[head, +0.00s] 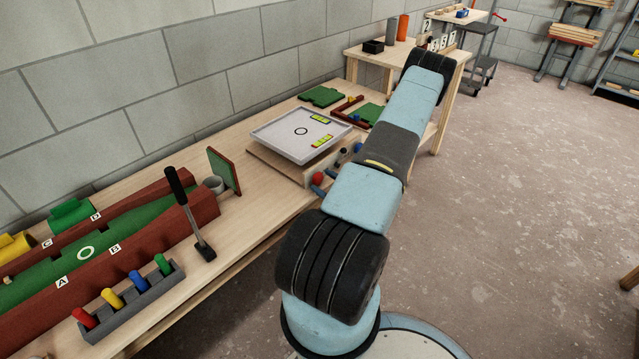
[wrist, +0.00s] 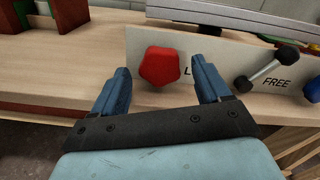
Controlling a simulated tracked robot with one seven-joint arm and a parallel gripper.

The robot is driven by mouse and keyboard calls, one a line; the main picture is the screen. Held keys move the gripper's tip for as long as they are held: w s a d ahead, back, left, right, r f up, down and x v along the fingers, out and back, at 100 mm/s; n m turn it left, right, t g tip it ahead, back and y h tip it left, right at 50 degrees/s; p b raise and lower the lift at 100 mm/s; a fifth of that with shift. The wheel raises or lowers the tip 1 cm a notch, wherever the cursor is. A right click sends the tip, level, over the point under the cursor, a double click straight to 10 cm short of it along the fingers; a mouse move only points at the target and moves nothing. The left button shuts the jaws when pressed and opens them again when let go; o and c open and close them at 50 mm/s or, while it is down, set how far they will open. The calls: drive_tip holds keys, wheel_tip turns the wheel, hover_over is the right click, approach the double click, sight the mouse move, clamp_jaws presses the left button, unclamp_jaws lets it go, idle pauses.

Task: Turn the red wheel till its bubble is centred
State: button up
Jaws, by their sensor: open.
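The red wheel (wrist: 160,66) is a lobed knob on the pale front panel of a tilting-board stand. It also shows in the head view (head: 318,179), just left of my arm. My gripper (wrist: 164,78) is open, its two blue fingers apart to the left and right of the wheel, with the wheel showing between them. I cannot tell whether they touch it. The grey tray (head: 280,137) on the stand bears two yellow-green bubble vials, one at the back (head: 320,119) and one at the front (head: 323,141). The bubbles are too small to read.
Right of the red wheel are a dark lever (wrist: 268,68) by the word FREE and a blue wheel (wrist: 313,90). A green panel (head: 224,170), a cup and a black-handled mallet (head: 187,213) stand to the left.

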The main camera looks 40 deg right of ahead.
drive_tip(key=shift+w, duration=0.65)
